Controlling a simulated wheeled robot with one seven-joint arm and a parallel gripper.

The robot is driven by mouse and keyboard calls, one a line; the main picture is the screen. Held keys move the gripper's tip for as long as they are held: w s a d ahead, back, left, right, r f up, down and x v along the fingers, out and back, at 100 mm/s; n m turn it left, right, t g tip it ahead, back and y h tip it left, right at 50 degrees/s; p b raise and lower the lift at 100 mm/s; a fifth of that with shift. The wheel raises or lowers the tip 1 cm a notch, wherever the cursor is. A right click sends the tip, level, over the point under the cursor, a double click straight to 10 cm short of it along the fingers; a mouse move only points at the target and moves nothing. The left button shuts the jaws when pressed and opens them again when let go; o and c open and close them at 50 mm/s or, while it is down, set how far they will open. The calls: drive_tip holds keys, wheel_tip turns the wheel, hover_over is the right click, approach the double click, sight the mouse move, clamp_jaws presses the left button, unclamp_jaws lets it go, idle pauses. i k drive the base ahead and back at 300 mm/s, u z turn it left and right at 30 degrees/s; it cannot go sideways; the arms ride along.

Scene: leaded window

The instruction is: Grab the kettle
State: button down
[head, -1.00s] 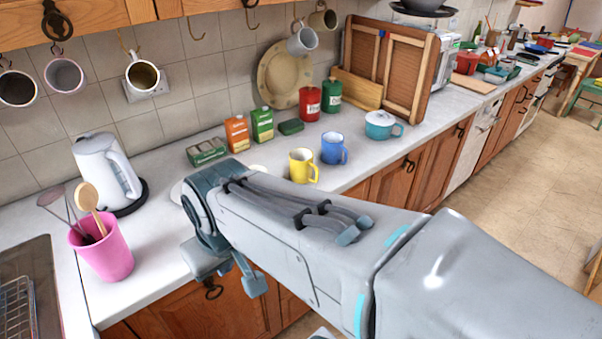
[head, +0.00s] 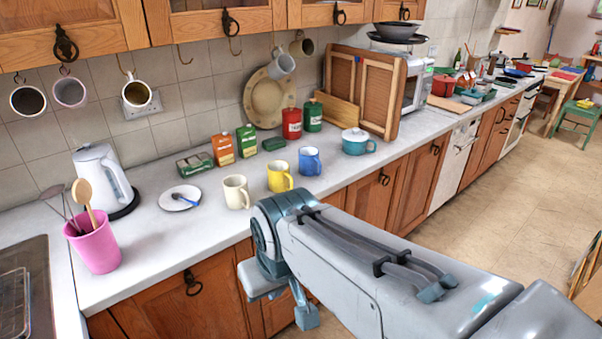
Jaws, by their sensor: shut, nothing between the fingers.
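The white kettle (head: 97,178) stands upright on its dark round base at the left of the counter, near the tiled wall. Its handle is on the right side. My gripper (head: 290,296) is in front of the counter edge, low and well to the right of the kettle, not touching it. The gripper is shut and empty, and my arm partly hides it.
A pink utensil pot (head: 95,243) stands in front of the kettle. A plate (head: 180,198), cream mug (head: 236,192), yellow mug (head: 280,177) and blue mug (head: 310,161) line the counter to the right. Mugs hang above; the sink (head: 25,290) is front left.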

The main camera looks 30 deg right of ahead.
sight(112, 192)
drive_tip(key=z, duration=0.25)
drive_tip(key=i, duration=0.75)
drive_tip(key=u, duration=1.1)
drive_tip(key=k, duration=0.5)
drive_tip(key=z, duration=0.55)
drive_tip(key=i, duration=0.75)
drive_tip(key=u, duration=1.15)
